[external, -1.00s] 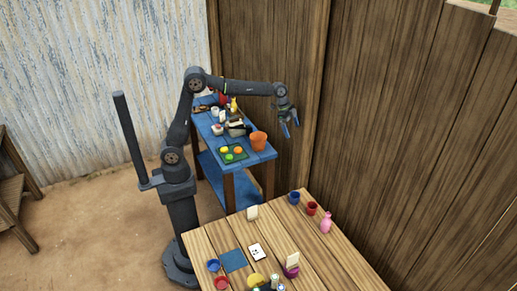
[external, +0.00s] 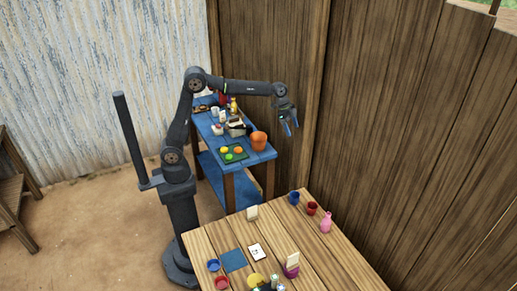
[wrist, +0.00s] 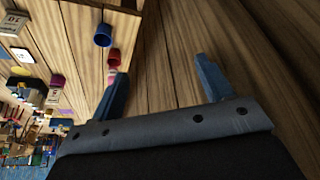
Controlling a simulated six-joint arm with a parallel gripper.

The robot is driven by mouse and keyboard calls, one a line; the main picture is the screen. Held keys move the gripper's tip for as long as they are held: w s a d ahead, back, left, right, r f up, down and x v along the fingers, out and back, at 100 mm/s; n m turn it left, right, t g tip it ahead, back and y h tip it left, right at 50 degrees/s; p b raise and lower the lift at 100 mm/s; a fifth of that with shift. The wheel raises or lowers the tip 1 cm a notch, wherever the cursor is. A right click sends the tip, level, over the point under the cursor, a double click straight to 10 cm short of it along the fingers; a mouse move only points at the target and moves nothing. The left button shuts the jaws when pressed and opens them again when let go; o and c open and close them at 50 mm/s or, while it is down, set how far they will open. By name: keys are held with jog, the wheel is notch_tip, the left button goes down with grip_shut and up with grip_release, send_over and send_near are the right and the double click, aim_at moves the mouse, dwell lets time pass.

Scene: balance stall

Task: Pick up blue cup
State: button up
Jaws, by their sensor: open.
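A blue cup (external: 294,197) stands near the back edge of the wooden table, beside a red cup (external: 312,208). A second blue cup (external: 213,265) stands at the table's left side by another red cup (external: 221,283). My gripper (external: 291,129) hangs in the air well above the back of the table, open and empty, its blue fingers pointing down. In the wrist view a blue cup (wrist: 103,36) and a red cup (wrist: 113,57) show to the upper left of my open gripper (wrist: 165,82), apart from its fingers.
A blue bench (external: 262,157) with clutter stands behind. A plank wall (external: 400,120) rises at the right.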

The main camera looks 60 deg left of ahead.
jog(key=s+d+f+m, duration=0.2)
jog(key=s+d+f, duration=0.45)
jog(key=d, duration=0.25)
jog(key=g, duration=0.1)
send_over(297, 203)
jog(key=s+a, duration=0.2)
jog(key=a, duration=0.2)
jog(key=shift+m+h, duration=0.3)
notch_tip(297, 203, down, 16)
jog(key=shift+w+a+f, duration=0.1)
jog(key=shift+w+x, duration=0.15)
jog(key=shift+x, duration=1.35)
jog(key=shift+w+x, duration=0.2)
jog(key=shift+x, duration=1.35)
jog(key=shift+a, duration=0.15)
jog(key=c, duration=1)
